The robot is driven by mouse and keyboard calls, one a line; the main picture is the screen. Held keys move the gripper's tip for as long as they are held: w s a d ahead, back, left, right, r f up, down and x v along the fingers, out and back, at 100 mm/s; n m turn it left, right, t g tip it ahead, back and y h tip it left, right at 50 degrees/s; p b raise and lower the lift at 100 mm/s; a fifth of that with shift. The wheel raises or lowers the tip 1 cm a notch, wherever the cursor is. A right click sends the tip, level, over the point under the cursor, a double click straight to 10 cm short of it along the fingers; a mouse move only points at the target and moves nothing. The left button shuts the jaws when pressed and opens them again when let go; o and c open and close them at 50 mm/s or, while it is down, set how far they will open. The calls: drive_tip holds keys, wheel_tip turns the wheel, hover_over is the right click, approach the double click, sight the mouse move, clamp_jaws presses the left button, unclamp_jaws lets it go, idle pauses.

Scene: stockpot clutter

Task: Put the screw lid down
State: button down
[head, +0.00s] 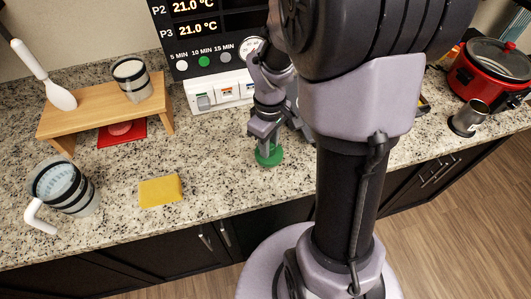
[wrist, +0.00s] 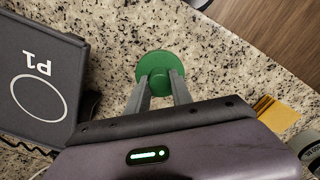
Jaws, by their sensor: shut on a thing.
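The screw lid is a green round disc with a raised knob; it shows in the head view (head: 269,156) at mid-counter and in the wrist view (wrist: 157,61). My gripper (head: 267,148) is above the lid, its two fingers shut on the knob, as the wrist view (wrist: 158,78) also shows. The lid is at or close to the counter surface (head: 225,175); I cannot tell whether it touches. Part of the lid is hidden behind my fingers.
A yellow sponge (head: 161,191) and a clear jug (head: 65,188) stand to the left. A wooden riser (head: 105,104) is behind them. A metal cup (head: 468,118) and a red pot (head: 488,75) are at the right. A dark P1 plate (wrist: 38,80) is beside the lid in the wrist view.

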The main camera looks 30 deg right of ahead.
drive_tip(key=f, duration=0.1)
drive_tip(key=f+b, duration=0.2)
drive_tip(key=f, duration=0.1)
drive_tip(key=shift+w+a, duration=0.35)
drive_tip(key=shift+r, duration=0.2)
drive_tip(key=shift+f, duration=0.15)
drive_tip(key=c, duration=1.1)
unclamp_jaws()
drive_tip(key=shift+c, duration=0.2)
